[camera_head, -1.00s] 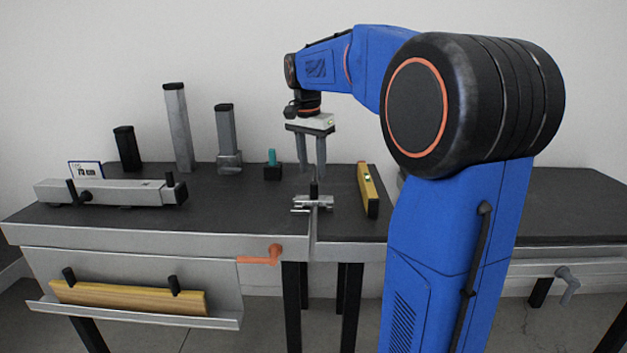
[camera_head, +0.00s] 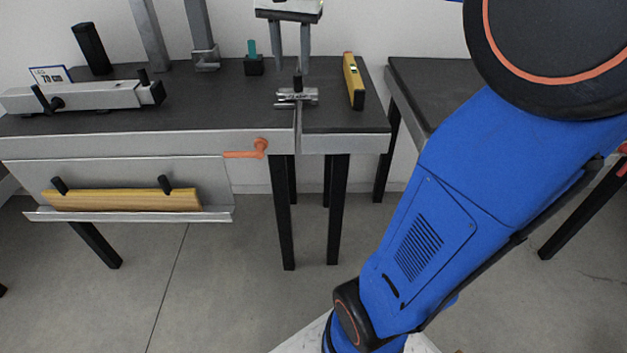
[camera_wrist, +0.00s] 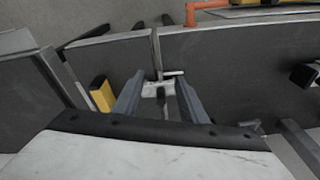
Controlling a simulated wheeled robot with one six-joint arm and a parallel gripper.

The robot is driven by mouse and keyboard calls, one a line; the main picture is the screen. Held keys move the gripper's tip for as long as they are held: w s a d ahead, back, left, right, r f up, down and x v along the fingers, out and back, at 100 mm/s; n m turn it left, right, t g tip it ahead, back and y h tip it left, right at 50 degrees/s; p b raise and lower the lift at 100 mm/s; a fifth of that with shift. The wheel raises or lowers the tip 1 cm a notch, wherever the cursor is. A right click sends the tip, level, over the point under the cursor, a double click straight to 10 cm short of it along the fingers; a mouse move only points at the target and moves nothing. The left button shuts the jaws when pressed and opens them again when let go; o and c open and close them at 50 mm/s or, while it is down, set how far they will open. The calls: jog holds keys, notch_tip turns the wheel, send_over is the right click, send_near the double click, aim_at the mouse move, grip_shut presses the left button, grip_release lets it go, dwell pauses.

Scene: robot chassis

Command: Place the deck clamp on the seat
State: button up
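The deck clamp appears to be the small silver metal piece (camera_head: 297,97) with a black upright knob, lying at the seam of the dark bench top. It also shows in the wrist view (camera_wrist: 158,90), between and beyond my fingers. My gripper (camera_head: 291,72) is open, its two grey fingers pointing down and apart. It seems to hang above and slightly behind the clamp, with nothing between the fingers; the wrist view shows the fingers (camera_wrist: 160,78) on either side of the clamp. I cannot tell which part is the seat.
A yellow level (camera_head: 353,81) lies right of the clamp. A black block with a teal peg (camera_head: 253,64) stands behind left. Grey posts (camera_head: 203,35) and a long metal beam (camera_head: 100,95) are farther left. An orange crank (camera_head: 250,150) juts from the front edge. Another bench (camera_head: 425,85) stands right.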

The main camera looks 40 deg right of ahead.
jog(key=s+a+f+n+t, duration=0.1)
jog(key=s+a+f+n, duration=0.2)
jog(key=s+f, duration=0.3)
jog(key=s+a+f+n+t, duration=0.1)
jog(key=s+a+f+n, duration=0.2)
jog(key=s+f, duration=0.3)
jog(key=s+a+f+n+t+y, duration=0.1)
jog(key=s+a+f+n, duration=0.2)
jog(key=s+f, duration=0.3)
jog(key=s+n, duration=0.1)
jog(key=s, duration=0.2)
jog(key=shift+s+f, duration=0.3)
jog(key=shift+s, duration=0.1)
jog(key=shift+a, duration=0.1)
